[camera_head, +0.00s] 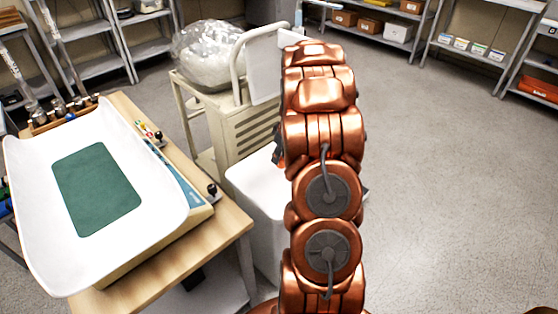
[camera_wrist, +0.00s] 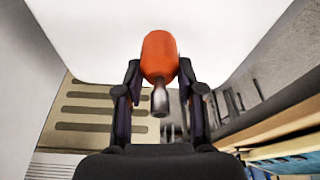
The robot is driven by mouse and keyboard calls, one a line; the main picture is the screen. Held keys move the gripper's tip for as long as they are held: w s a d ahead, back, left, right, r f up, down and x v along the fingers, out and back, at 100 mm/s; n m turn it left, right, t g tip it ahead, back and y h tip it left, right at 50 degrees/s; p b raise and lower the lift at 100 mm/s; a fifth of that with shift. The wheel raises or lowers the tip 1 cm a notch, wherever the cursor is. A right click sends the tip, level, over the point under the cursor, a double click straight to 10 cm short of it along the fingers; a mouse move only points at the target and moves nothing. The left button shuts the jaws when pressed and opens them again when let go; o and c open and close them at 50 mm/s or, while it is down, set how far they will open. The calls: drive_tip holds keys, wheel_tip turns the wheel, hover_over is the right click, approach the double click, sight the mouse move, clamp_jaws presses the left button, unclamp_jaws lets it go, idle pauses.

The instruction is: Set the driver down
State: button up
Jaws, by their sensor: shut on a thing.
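The driver (camera_wrist: 160,55) has a rounded orange handle and a short metal shaft pointing down in the wrist view. My gripper (camera_wrist: 160,70) is shut on it, with a dark finger on each side of the handle. A large white surface lies behind the handle in the wrist view; I cannot tell whether the driver touches it. In the head view my copper arm hides the driver, and I cannot make out the gripper there. A wooden table (camera_head: 232,228) stands at left, bearing a wide white tray (camera_head: 35,235) with a green mat (camera_head: 98,188).
A beige cart (camera_head: 243,132) with a clear plastic-wrapped bundle (camera_head: 208,48) stands behind the table. A white bin (camera_head: 262,185) is between table and arm. A wooden rack with several dark-topped tools (camera_head: 58,112) sits at the table's back. Shelves line the walls; floor at right is clear.

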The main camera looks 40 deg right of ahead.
drive_tip(key=shift+w+d, duration=0.15)
drive_tip(key=shift+w, duration=0.15)
drive_tip(key=shift+f, duration=1.8)
drive_tip(key=shift+f, duration=0.15)
drive_tip(key=o, duration=1.2)
drive_tip(key=shift+c, duration=0.2)
